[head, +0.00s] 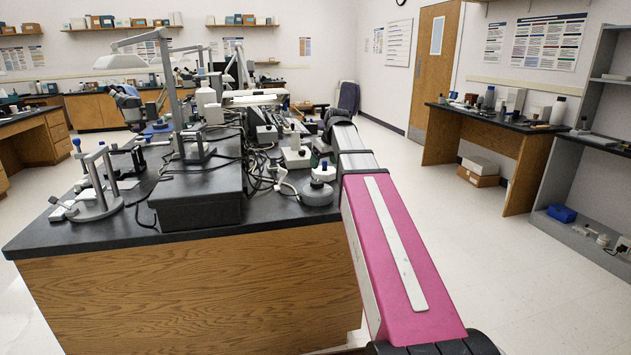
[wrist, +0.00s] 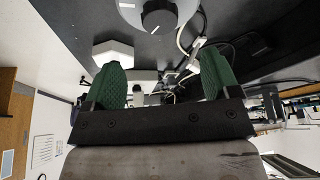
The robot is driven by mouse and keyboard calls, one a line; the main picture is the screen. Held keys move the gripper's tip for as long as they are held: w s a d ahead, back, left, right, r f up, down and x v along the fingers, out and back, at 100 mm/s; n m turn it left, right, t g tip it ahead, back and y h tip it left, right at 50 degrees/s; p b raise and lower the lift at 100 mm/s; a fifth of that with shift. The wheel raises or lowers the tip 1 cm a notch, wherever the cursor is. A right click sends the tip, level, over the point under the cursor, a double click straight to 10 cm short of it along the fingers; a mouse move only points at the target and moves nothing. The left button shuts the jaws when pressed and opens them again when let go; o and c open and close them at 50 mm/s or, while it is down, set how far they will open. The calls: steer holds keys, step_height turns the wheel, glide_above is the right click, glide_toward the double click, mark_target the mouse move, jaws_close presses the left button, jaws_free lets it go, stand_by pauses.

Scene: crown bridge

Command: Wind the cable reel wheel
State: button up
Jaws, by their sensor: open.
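No part is clearly recognisable as a cable reel wheel. A grey round device with a central knob (wrist: 160,14) is at the top of the wrist view, cut off by the edge. It may be the squat grey round base (head: 317,193) near the bench's right edge in the head view; I cannot tell if this is the reel. My gripper (wrist: 163,82) has green pads spread wide, with nothing held between them. The round device lies beyond the fingertips, apart from them. In the head view my pink arm reaches along the bench's right side, and the fingers cannot be made out.
The dark bench top (head: 60,235) is crowded with instruments and loose cables. A black box (head: 200,190) stands near the front, with a grey stand (head: 97,190) to its left. A white hexagonal piece (wrist: 113,52) lies near one finger. The right floor (head: 540,285) is clear.

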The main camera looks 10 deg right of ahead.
mark_target(318, 182)
steer(key=x, duration=1)
steer(key=shift+s+f, duration=0.1)
steer(key=c, duration=0.9)
